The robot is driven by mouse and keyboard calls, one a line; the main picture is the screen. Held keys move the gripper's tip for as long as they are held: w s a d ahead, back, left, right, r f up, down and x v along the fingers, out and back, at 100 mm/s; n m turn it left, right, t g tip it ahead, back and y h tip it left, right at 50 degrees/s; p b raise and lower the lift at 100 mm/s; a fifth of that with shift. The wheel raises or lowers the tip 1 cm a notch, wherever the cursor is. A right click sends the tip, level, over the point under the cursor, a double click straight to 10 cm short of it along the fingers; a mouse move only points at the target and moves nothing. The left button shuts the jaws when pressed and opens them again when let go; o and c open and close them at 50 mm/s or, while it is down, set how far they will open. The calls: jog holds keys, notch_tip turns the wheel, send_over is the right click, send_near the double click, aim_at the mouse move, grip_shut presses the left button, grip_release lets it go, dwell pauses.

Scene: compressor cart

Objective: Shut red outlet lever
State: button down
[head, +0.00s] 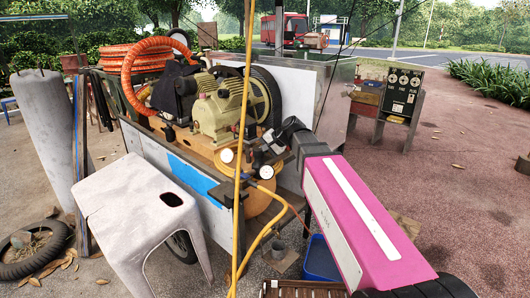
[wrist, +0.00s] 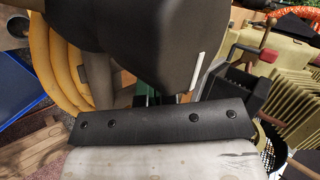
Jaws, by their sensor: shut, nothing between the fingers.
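My gripper (head: 272,143) is at the end of my pink arm, by the small gauges and fittings at the front right of the compressor (head: 218,108). Its fingers are shut and hold nothing. The red outlet lever is not clearly seen in the head view; the dark gripper and the fittings crowd that spot. In the wrist view a dark red bar (wrist: 260,52) with a dark knob shows beside the tan compressor body; I cannot tell whether it is the outlet lever. A large dark shape covers the top middle of the wrist view, and contact cannot be told.
Round gauges (head: 266,172) sit in front of the compressor. A yellow hose (head: 262,236) hangs down the cart's front. A white stool (head: 140,205) stands front left, a blue bin (head: 320,260) below my arm. A control panel (head: 402,92) stands on open ground at right.

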jog(key=shift+a, duration=1.6)
jog(key=shift+w+d+r, duration=0.1)
jog(key=shift+w+d, duration=0.5)
jog(key=shift+d, duration=0.1)
jog(key=s+v, duration=0.1)
jog(key=v, duration=0.9)
jog(key=s+d+f+n+h, duration=0.1)
jog(key=s+d+f+h, duration=0.2)
jog(key=d+f, duration=0.4)
jog(key=s+d+f+n+g+h, duration=0.1)
jog(key=s+d+f+h, duration=0.2)
jog(key=f, duration=1.2)
jog(key=s+d+f+n+g+h, duration=0.1)
jog(key=s+d+f+h, duration=0.2)
jog(key=s+d+f, duration=0.3)
jog(key=d+f, duration=0.5)
jog(key=d, duration=0.1)
jog(key=shift+s+d, duration=0.3)
jog(key=shift+s, duration=0.05)
